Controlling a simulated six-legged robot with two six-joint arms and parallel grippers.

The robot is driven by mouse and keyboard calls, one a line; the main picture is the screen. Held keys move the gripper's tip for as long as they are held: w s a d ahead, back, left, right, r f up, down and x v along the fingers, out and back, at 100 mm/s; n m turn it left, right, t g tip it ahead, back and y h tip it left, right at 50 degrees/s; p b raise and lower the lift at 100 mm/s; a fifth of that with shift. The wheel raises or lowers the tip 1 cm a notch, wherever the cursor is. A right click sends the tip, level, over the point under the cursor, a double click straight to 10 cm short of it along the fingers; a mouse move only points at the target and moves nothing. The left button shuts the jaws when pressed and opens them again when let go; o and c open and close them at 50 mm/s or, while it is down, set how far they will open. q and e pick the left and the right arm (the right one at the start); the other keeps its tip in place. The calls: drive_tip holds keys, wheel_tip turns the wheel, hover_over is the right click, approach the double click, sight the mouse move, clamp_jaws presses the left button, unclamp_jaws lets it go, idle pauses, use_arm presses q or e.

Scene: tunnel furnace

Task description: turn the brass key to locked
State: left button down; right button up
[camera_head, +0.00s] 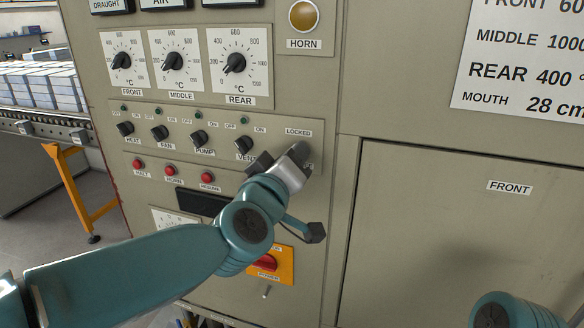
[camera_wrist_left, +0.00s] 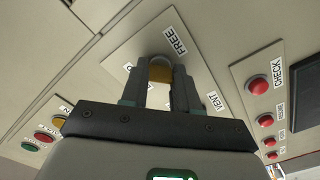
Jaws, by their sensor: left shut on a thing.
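The brass key (camera_wrist_left: 160,72) shows in the left wrist view as a yellow-brown piece between the two fingers of my left gripper (camera_wrist_left: 156,84). The gripper is shut on it. A FREE label (camera_wrist_left: 175,40) sits beside the key there. In the head view my left gripper (camera_head: 298,160) is at the panel, just under the LOCKED label (camera_head: 298,132), and hides the key and most of the lower label. I cannot tell which way the key points. My right gripper is not in view.
A VENT knob (camera_head: 244,144) is close to the left of my gripper. Red buttons (camera_head: 207,178) and a red rotary switch (camera_head: 265,262) on a yellow plate are lower on the panel. The FRONT door (camera_head: 450,240) to the right is flat and clear.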

use_arm(q)
drive_tip(key=shift+f+n+b, duration=0.1)
drive_tip(key=shift+n+b, duration=1.75)
drive_tip(key=shift+n, duration=2.65)
drive_tip(key=c, duration=0.8)
unclamp_jaws()
drive_tip(key=shift+c, duration=0.2)
drive_tip(key=shift+s, duration=0.1)
drive_tip(key=v, duration=1.6)
